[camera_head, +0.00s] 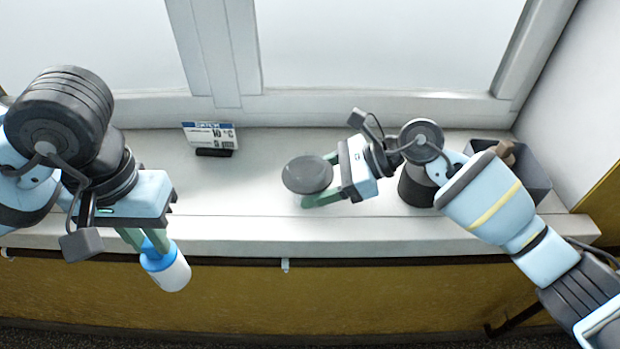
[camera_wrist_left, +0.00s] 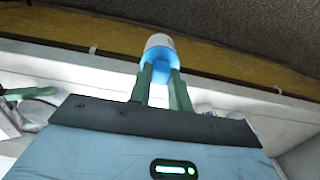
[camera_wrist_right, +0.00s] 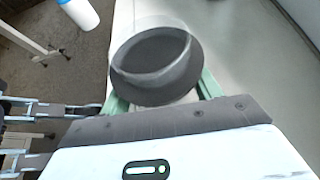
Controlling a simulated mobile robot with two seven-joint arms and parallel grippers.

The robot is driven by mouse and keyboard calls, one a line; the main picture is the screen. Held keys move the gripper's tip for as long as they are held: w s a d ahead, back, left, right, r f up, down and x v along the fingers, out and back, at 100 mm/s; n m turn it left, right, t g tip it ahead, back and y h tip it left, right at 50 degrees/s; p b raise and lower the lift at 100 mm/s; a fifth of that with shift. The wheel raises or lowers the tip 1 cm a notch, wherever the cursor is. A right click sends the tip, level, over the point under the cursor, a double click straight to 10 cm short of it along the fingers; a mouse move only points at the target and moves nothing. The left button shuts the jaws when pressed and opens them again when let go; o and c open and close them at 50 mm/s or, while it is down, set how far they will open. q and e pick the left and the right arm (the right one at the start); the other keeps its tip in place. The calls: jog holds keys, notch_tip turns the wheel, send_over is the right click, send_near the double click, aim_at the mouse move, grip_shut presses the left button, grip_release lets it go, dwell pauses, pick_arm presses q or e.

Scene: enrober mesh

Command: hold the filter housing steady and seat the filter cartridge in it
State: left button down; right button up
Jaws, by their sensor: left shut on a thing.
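The filter cartridge (camera_head: 168,270), white with a blue cap, is held in my left gripper (camera_head: 143,239) in front of the bench edge, white end down. In the left wrist view the fingers (camera_wrist_left: 162,82) are shut on its blue part (camera_wrist_left: 158,62). The filter housing (camera_head: 307,174) is a round dark grey cup over the bench top; in the right wrist view it shows a clear upper wall (camera_wrist_right: 155,60). My right gripper (camera_head: 322,180) has one finger on each side of it; I cannot tell whether they press on it. The cartridge and housing are well apart.
The bench top (camera_head: 250,215) is clear between the arms. A small sign on a dark stand (camera_head: 212,138) stands at the back left. A dark bin (camera_head: 530,175) with something brown in it is at the back right. Windows close off the back.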

jog(key=shift+c, duration=1.2)
pick_arm(q)
jog(key=shift+w, duration=0.1)
jog(key=shift+w+d+r, duration=0.25)
jog(key=shift+w, duration=0.05)
jog(key=w+d+r+n, duration=1.5)
jog(key=d+r+n, duration=0.3)
jog(key=d, duration=0.2)
jog(key=shift+w+f, duration=0.1)
notch_tip(320, 180, down, 11)
